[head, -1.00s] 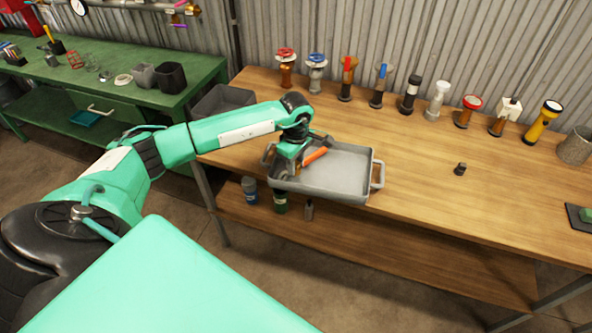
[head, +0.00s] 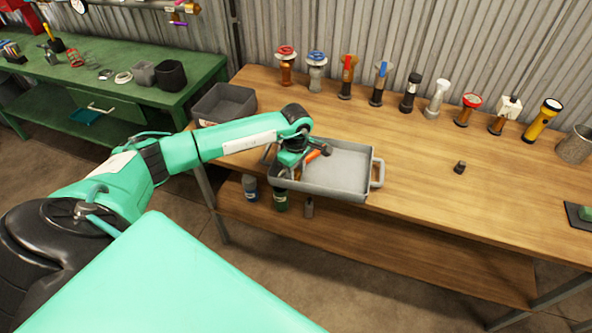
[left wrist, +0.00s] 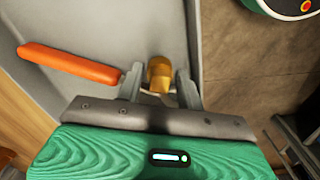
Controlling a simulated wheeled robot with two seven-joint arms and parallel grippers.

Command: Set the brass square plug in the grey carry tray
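The grey carry tray (head: 352,160) stands at the front left edge of the wooden bench, with a handle at each end. My left gripper (head: 297,172) reaches down into its left part. In the left wrist view the brass square plug (left wrist: 160,74) sits between the two fingertips of my left gripper (left wrist: 160,86), which appear closed on its sides. The plug is over the tray floor close to the wall; whether it touches the floor I cannot tell. An orange bar (left wrist: 70,62) lies in the tray beside the fingers. My right gripper is not in view.
A dark grey bin (head: 224,103) stands behind the tray on the left. Several valves and torches line the back, including a yellow torch (head: 542,121). A small dark block (head: 460,167) lies on the bare right part of the bench. A green bench (head: 60,95) stands at left.

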